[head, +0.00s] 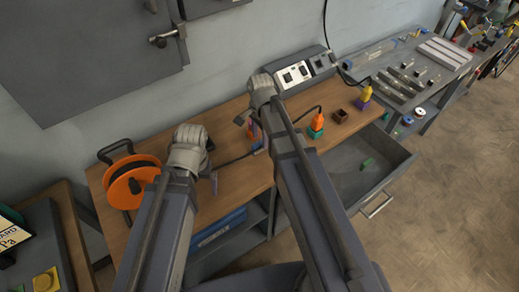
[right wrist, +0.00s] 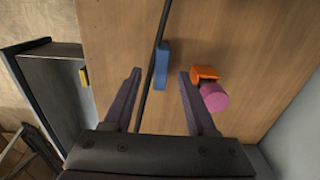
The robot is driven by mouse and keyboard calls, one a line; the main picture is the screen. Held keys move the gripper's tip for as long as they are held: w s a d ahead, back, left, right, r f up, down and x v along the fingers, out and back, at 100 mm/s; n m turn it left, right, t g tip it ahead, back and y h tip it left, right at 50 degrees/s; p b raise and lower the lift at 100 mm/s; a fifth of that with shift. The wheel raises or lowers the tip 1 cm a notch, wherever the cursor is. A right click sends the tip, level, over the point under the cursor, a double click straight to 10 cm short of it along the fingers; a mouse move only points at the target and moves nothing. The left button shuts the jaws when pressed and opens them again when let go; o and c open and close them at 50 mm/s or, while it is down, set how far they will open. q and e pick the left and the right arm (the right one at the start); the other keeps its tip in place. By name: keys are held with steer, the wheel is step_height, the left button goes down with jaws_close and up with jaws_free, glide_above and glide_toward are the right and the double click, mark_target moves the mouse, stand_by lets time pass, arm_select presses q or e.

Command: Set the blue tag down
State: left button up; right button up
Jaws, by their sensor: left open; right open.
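The blue tag (right wrist: 163,66) lies on the wooden bench top in the right wrist view, against or very close to a black cable (right wrist: 151,85). My right gripper (right wrist: 160,74) is open, with its fingers on either side of the tag in this view; they do not touch it. I cannot tell how far above the bench the fingers are. In the head view my right gripper (head: 244,122) is over the bench, and the tag is not clearly seen there. My left gripper (head: 212,178) is open and empty over the bench, left of the right one.
An orange clip (right wrist: 205,73) and a pink cylinder (right wrist: 214,97) are beside the right finger. An orange cable reel (head: 131,186) stands at the bench's left. An orange plug on a green block (head: 316,132) and a brown box (head: 341,117) stand rightward. A grey drawer (head: 345,182) is open in front.

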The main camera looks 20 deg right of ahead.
mark_target(260, 142)
arm_select(q)
step_height(260, 142, down, 4)
steer(key=b, duration=0.2)
steer(key=shift+r+b, duration=0.2)
steer(key=shift+b, duration=0.15)
arm_select(e)
step_height(260, 142, down, 4)
steer(key=shift+r, duration=0.2)
arm_select(q)
steer(key=shift+r, duration=0.1)
arm_select(e)
steer(key=shift+r, duration=0.1)
jaws_close()
